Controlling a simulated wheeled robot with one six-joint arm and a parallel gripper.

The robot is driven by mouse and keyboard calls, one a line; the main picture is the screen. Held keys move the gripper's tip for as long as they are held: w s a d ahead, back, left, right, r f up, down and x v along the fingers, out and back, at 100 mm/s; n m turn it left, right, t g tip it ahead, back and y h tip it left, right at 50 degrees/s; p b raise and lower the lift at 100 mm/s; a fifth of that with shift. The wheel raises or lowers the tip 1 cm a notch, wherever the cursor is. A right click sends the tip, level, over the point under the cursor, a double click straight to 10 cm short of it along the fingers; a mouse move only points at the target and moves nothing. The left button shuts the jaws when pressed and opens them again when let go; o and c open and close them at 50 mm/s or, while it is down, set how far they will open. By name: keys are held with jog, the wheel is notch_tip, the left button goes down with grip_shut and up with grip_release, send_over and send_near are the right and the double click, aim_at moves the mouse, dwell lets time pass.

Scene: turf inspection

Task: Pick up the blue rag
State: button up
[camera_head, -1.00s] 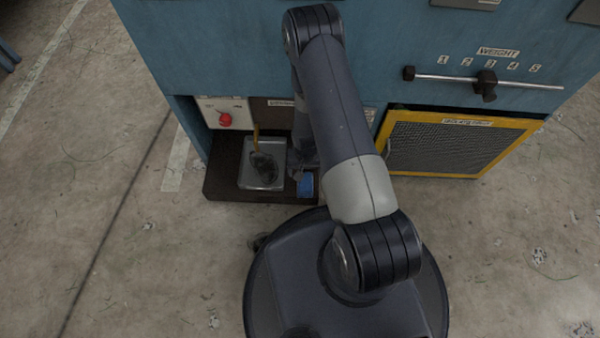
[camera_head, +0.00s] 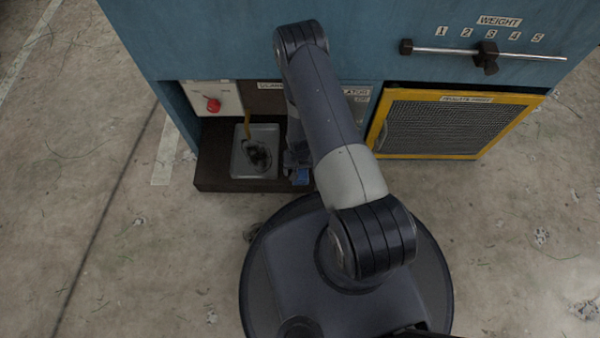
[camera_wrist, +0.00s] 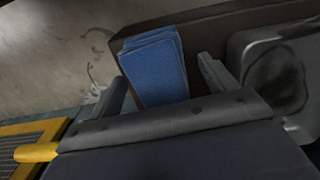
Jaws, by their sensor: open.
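The blue rag (camera_wrist: 155,68) is folded and lies on the dark ledge in the wrist view. It sits between the two spread fingers of my gripper (camera_wrist: 162,88), which is open and holds nothing. I cannot tell whether the fingers touch the rag. In the head view only a small part of the rag (camera_head: 301,176) shows beside my gripper, which is mostly hidden behind my arm.
A grey metal tray (camera_head: 237,168) with a dark smear stands on the dark ledge (camera_head: 215,185), left of the rag. A blue cabinet with a red knob (camera_head: 213,105) rises behind. A yellow-framed mesh panel (camera_head: 470,98) is to the right.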

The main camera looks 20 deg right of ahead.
jog(key=shift+c, duration=0.4)
jog(key=c, duration=1)
notch_tip(320, 180, up, 10)
jog(key=p, duration=0.4)
